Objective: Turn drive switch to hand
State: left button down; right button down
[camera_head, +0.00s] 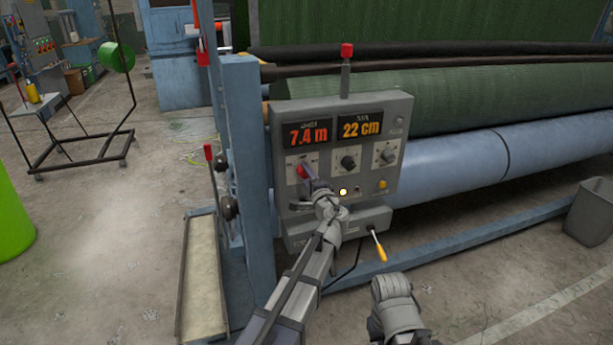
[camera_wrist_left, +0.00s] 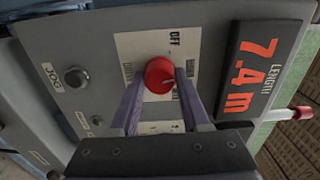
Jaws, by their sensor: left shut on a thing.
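The drive switch is a red round knob (camera_head: 301,170) on a white label plate at the left of the grey control box (camera_head: 287,234). In the left wrist view the red knob (camera_wrist_left: 159,75) sits between the two fingers of my left gripper (camera_wrist_left: 161,80), which is shut on it. The picture there is turned sideways, and OFF is readable on the plate. Other position words are partly hidden by the fingers, and I cannot tell where the knob points. In the head view my left gripper (camera_head: 311,183) reaches the knob from below. My right gripper's fingers are not visible.
Two black knobs (camera_head: 348,162) (camera_head: 387,156) sit right of the red one, under displays reading 7.4 m and 22 cm. Red-tipped levers stand above (camera_head: 346,52) and left (camera_head: 209,153) of the box. A yellow-handled tool (camera_head: 379,246) hangs below. A JOG button (camera_wrist_left: 76,77) is nearby.

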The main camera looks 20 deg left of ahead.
pick_arm(q)
jog(key=shift+m, duration=0.8)
jog(key=shift+c, duration=1.9)
grip_release()
jog(key=v, duration=0.7)
jog(key=shift+s+d, duration=0.25)
jog(key=shift+s, duration=0.1)
